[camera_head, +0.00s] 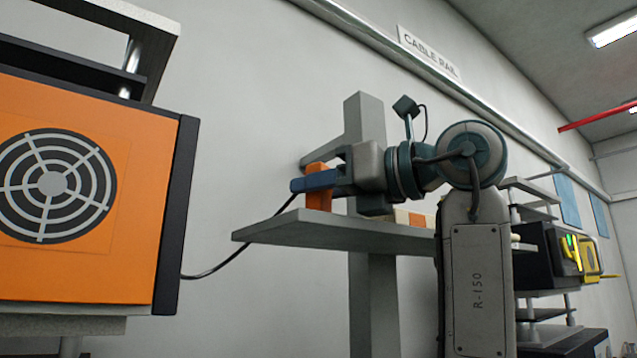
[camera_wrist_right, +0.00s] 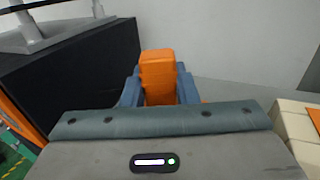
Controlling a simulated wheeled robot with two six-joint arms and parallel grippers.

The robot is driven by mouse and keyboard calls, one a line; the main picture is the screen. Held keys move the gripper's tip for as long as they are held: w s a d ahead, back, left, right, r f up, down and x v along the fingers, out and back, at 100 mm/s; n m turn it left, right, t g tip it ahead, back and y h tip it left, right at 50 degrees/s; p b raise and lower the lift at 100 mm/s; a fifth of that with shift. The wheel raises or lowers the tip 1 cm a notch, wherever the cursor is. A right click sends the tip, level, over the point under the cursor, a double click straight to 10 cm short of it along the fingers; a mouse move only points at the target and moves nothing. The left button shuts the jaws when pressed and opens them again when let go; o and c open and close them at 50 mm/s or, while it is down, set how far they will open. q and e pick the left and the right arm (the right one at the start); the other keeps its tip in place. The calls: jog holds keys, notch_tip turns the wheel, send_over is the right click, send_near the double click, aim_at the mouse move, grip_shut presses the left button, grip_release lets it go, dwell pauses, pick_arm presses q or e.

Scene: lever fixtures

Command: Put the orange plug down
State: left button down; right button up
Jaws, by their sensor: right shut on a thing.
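The orange plug (camera_head: 318,190) is between the fingers of my right gripper (camera_head: 312,183), at the left part of a grey shelf (camera_head: 330,235). The plug's lower end is at the shelf's surface; I cannot tell whether it touches. In the right wrist view the orange plug (camera_wrist_right: 158,75) stands between the two blue fingers of the right gripper (camera_wrist_right: 158,85), which is shut on it. A black cable (camera_head: 235,252) runs from near the plug down left to the orange machine. My left gripper is not in view.
The orange machine (camera_head: 150,190) with a round fan grille stands at the left. A cream and orange block (camera_head: 408,217) sits on the shelf behind my right arm. A dark fixture with yellow parts (camera_head: 580,255) is at the far right. A grey post (camera_head: 372,300) supports the shelf.

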jog(key=shift+s, duration=0.1)
jog(key=shift+f+b, duration=0.25)
jog(key=shift+b, duration=0.05)
jog(key=o, duration=1)
jog(key=shift+r, duration=0.1)
jog(key=shift+r+p, duration=0.25)
jog(key=shift+p, duration=0.15)
jog(key=b+v, duration=0.4)
jog(key=v, duration=0.8)
